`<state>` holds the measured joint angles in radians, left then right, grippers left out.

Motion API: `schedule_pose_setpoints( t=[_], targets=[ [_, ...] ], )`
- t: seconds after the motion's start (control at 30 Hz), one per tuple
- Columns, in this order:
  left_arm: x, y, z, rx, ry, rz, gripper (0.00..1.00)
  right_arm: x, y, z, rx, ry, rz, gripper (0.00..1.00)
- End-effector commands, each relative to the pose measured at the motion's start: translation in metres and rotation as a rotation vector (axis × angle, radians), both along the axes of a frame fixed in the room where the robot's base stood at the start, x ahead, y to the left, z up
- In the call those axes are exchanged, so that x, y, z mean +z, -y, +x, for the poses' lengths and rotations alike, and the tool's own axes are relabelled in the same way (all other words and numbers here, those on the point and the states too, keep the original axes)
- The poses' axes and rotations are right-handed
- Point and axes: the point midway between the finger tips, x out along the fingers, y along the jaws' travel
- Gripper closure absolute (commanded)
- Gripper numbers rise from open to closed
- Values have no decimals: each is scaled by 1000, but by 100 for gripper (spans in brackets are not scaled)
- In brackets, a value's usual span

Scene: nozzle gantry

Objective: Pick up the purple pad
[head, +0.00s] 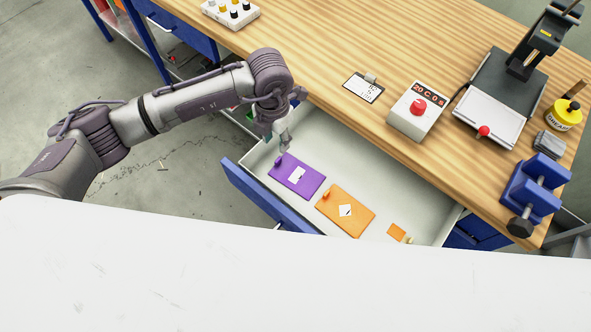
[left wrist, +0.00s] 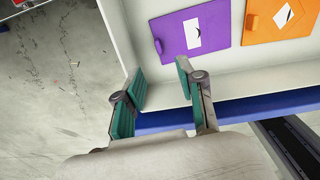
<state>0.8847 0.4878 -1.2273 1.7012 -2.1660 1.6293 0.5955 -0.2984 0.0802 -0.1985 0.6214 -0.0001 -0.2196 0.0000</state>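The purple pad (head: 297,175) lies flat in the open drawer, with a white label and a small purple knob at its left end. It also shows in the left wrist view (left wrist: 213,28), beyond my fingertips. My left gripper (head: 283,138) is over the drawer near the pad's upper left end. In the left wrist view my left gripper (left wrist: 158,88) has its two teal-padded fingers apart with nothing between them. They appear short of the pad and its knob. My right gripper is not in view.
An orange pad (head: 352,218) lies beside the purple one in the drawer (head: 375,160), with a small orange piece (head: 396,231) further right. The drawer's walls and blue front (head: 265,198) border the pads. The wooden bench top (head: 330,50) holds a red-button box (head: 416,110) and a press.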

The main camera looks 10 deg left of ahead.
Motion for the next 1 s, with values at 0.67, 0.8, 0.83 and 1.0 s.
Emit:
schedule_pose_setpoints(
  t=[0.67, 0.8, 0.83, 1.0],
  targets=[
    [-89, -1, 3, -1, -3, -4, 61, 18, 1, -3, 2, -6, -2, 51],
    [-101, -1, 3, -2, -2, -6, 61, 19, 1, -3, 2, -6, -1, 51],
    [-102, -1, 3, -2, -2, -6, 61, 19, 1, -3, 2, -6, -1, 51],
    [-103, -1, 3, -3, -1, -5, 61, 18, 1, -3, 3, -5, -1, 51]
  ],
)
